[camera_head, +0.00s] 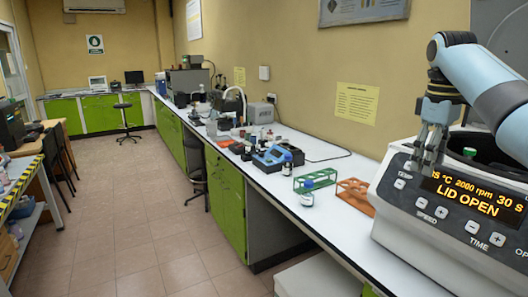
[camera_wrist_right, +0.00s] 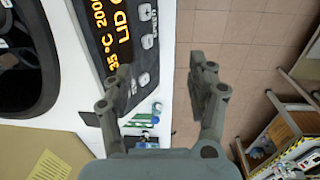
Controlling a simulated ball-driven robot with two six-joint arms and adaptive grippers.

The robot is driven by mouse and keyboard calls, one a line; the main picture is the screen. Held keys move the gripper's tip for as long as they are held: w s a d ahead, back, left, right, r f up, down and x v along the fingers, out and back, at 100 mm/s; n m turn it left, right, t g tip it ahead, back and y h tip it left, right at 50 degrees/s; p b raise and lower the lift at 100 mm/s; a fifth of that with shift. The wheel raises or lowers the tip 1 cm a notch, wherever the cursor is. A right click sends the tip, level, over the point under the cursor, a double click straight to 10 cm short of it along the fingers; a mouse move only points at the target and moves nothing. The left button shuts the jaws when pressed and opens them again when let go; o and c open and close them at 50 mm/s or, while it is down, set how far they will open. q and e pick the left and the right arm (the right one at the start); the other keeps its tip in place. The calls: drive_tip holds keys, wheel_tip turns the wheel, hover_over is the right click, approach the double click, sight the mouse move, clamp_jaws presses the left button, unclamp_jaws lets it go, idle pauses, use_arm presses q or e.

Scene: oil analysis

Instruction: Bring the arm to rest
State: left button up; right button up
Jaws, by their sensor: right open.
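My right arm (camera_head: 475,75) comes in from the upper right in the head view. My right gripper (camera_head: 428,150) hangs in front of the centrifuge (camera_head: 415,215), close to the left side of its control panel. In the right wrist view the gripper (camera_wrist_right: 165,85) has its two fingers well apart, with nothing between them. The centrifuge also shows in the wrist view (camera_wrist_right: 75,35); its panel reads LID OPEN. A green cap (camera_head: 469,152) shows in its open bowl in the head view. My left gripper does not show.
A green rack (camera_head: 316,180) and an orange rack (camera_head: 355,195) stand on the white bench left of the centrifuge. A blue-labelled bottle (camera_head: 307,194) stands near the bench's front edge. A blue device (camera_head: 271,158) lies farther back.

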drive_tip(key=s+a+f+m+t, duration=0.1)
drive_tip(key=s+a+f+m, duration=0.15)
drive_tip(key=s+f, duration=1.25)
drive_tip(key=s+a+f+m+t, duration=0.1)
drive_tip(key=s+a, duration=0.2)
drive_tip(key=s, duration=0.9)
drive_tip(key=s+a+m+t, duration=0.1)
drive_tip(key=s+a+m, duration=0.15)
drive_tip(key=s, duration=1.05)
wheel_tip(320, 180, down, 36)
drive_tip(key=d+g+b, duration=0.1)
drive_tip(key=d+b, duration=0.1)
drive_tip(key=b, duration=0.9)
use_arm(q)
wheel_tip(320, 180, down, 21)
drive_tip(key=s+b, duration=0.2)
drive_tip(key=b, duration=0.7)
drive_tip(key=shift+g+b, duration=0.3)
drive_tip(key=shift+b, duration=0.1)
use_arm(e)
drive_tip(key=s+f, duration=1)
drive_tip(key=f, duration=0.3)
drive_tip(key=s+d+f+g, duration=0.1)
drive_tip(key=s+f, duration=0.8)
drive_tip(key=f, duration=0.5)
drive_tip(key=shift+s+d+f, duration=0.15)
drive_tip(key=shift+s+f, duration=0.1)
drive_tip(key=shift+s, duration=0.1)
